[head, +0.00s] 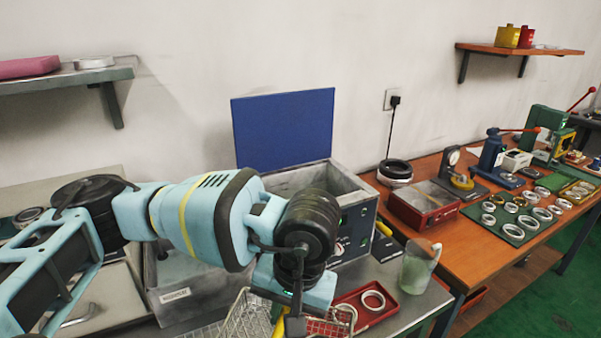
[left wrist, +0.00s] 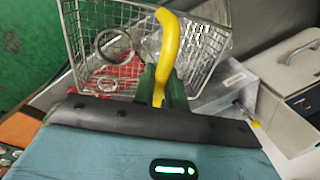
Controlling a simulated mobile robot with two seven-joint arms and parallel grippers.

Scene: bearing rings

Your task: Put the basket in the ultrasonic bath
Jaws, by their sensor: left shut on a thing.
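The wire basket (head: 240,318) is at the bottom of the head view, partly hidden by my left arm and cut off by the edge. My left gripper (head: 288,325) is shut on its yellow handle, which shows clearly in the left wrist view (left wrist: 169,45) between the gripper's fingers (left wrist: 160,88). A metal ring (left wrist: 113,46) shows through or in the basket's mesh; I cannot tell which. The ultrasonic bath (head: 352,212) stands behind my arm, its blue lid (head: 284,130) raised and its tank open. My right gripper is out of view.
A red tray with rings (head: 372,301) lies on the bench right of the basket. A beaker (head: 419,265) stands near the bench edge.

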